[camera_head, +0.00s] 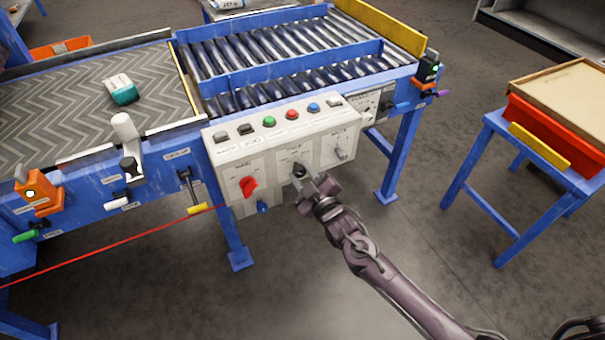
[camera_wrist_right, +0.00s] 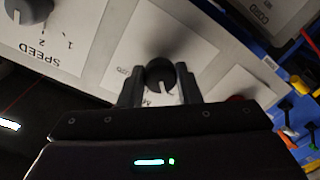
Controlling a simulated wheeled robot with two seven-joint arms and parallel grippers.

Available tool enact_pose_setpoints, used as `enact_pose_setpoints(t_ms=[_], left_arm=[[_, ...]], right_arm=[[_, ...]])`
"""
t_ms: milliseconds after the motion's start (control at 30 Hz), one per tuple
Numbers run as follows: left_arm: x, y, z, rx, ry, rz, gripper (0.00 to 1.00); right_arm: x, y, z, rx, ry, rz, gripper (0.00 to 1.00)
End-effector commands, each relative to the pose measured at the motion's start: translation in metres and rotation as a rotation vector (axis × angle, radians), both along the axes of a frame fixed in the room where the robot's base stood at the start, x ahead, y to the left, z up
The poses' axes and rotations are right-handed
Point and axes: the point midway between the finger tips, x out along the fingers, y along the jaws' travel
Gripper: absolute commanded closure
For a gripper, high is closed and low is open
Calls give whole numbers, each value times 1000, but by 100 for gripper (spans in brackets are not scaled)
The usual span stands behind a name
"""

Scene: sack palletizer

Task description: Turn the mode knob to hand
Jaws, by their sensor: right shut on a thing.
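The mode knob (camera_wrist_right: 160,74) is a dark round knob with a pale pointer line, in the middle of the front of the grey control box (camera_head: 229,157). In the wrist view its label is mostly hidden by the knob and fingers. My right gripper (camera_wrist_right: 160,88) has one finger on each side of the knob and is shut on it. In the head view the right gripper (camera_head: 306,181) is at the middle panel of the box and covers part of the knob (camera_head: 299,170). My left gripper is not in view.
A red switch (camera_head: 248,187) sits left of the mode knob and a grey speed knob (camera_head: 341,153) right of it. Coloured buttons (camera_head: 269,122) line the box top. A blue-framed roller conveyor (camera_head: 290,45) stands behind. A blue table (camera_head: 500,128) stands at right, with clear floor between.

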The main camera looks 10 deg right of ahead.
Motion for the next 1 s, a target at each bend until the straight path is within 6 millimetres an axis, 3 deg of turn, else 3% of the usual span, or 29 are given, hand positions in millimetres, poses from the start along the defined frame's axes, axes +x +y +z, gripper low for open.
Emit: enact_pose_setpoints(t_ms=[200,233,367,700,1000], left_arm=[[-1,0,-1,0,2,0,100],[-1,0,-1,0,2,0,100],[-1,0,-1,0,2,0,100],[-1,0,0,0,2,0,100],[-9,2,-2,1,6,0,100]], right_arm=[[0,1,-1,-1,1,2,92],[0,1,-1,-1,1,2,66],[0,0,-1,-1,1,2,49],[-5,-1,-1,0,1,0,48],[-50,-15,1,-1,2,2,48]])
